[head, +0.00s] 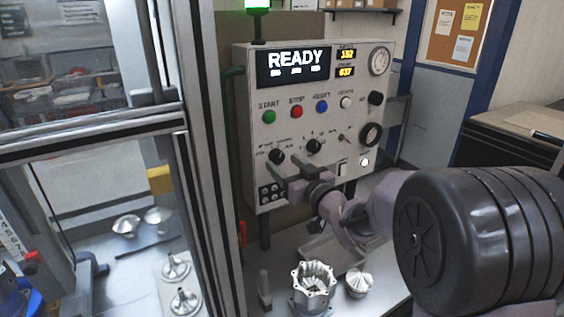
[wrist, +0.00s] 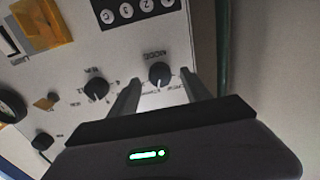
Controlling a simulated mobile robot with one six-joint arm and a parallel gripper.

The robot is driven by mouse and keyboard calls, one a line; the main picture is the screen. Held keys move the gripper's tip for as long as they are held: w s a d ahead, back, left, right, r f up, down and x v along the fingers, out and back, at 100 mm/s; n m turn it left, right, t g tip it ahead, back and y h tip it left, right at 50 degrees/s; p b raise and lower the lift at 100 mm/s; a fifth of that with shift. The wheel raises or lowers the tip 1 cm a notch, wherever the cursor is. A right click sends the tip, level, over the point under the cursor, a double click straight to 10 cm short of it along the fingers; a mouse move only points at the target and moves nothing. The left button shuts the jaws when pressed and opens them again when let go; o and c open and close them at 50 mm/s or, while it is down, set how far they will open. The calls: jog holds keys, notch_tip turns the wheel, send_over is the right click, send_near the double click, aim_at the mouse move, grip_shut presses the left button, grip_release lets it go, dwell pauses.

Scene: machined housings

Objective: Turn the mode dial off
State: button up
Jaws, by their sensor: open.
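The control panel (head: 330,118) stands upright ahead of me. Its lower row has two black dials, the left one (head: 277,155) and the right one (head: 314,146). I take the left one as the mode dial, though its label is too small to read surely. My gripper (head: 283,170) is just below and in front of it. In the wrist view, which is turned over, this dial (wrist: 159,74) shows between the two fingers of my open gripper (wrist: 161,78). Its pale pointer faces down toward the gripper body. Whether the fingers touch it I cannot tell.
The right dial in the wrist view (wrist: 96,88) lies just left of the fingers. A keypad (head: 271,191) is below the left dial. Green (head: 269,117), red (head: 297,112) and blue (head: 322,106) buttons sit above. The display (head: 294,64) reads READY. Metal housings (head: 313,287) stand on the bench.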

jog(key=shift+x, duration=1.1)
grip_shut()
